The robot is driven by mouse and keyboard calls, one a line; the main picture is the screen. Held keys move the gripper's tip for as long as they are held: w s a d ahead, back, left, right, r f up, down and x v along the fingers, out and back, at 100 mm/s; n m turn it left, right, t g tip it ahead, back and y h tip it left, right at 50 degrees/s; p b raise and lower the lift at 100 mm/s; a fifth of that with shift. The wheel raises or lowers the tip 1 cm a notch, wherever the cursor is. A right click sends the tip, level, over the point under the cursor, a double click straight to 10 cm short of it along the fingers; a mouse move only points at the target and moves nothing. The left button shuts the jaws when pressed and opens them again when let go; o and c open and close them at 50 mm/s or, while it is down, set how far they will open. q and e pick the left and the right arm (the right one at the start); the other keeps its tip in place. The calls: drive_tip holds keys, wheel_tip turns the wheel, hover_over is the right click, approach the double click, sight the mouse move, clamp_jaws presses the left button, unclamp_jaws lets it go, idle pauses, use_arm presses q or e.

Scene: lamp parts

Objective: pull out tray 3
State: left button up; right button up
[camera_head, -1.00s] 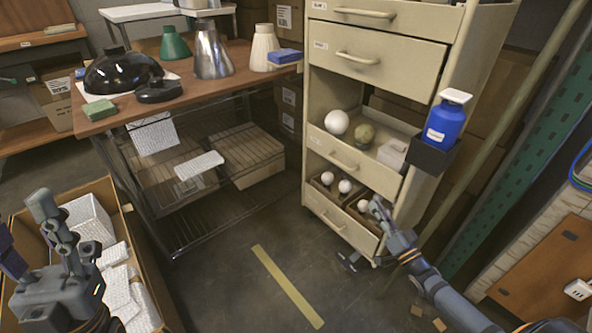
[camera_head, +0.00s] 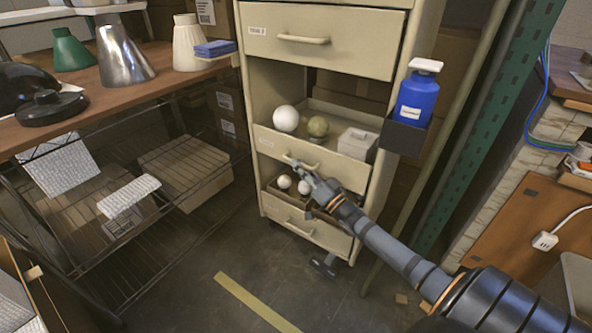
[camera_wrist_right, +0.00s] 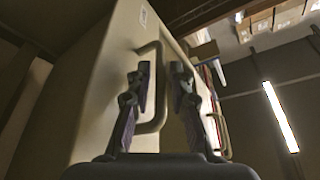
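Tray 3 (camera_head: 335,167) seems to be the cream drawer in the middle of the cart; its small label is too blurred to read. It holds a white ball (camera_head: 286,118), an olive ball (camera_head: 318,127) and a pale box (camera_head: 357,143). Its bar handle (camera_head: 291,160) is on its front. My right gripper (camera_head: 303,172) is at this handle. In the right wrist view, the handle (camera_wrist_right: 161,75) passes between the spread fingers (camera_wrist_right: 160,90), which look apart from each other. My left gripper is out of view.
A closed drawer (camera_head: 350,45) is above and a lower drawer (camera_head: 300,222) with white balls (camera_head: 304,187) is below. A blue bottle (camera_head: 416,100) hangs in a holder at the cart's right side. A table (camera_head: 110,95) with lamp shades stands left. Floor in front is mostly clear.

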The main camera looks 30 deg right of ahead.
drive_tip(key=shift+b+x, duration=0.3)
drive_tip(key=shift+x, duration=0.7)
clamp_jaws()
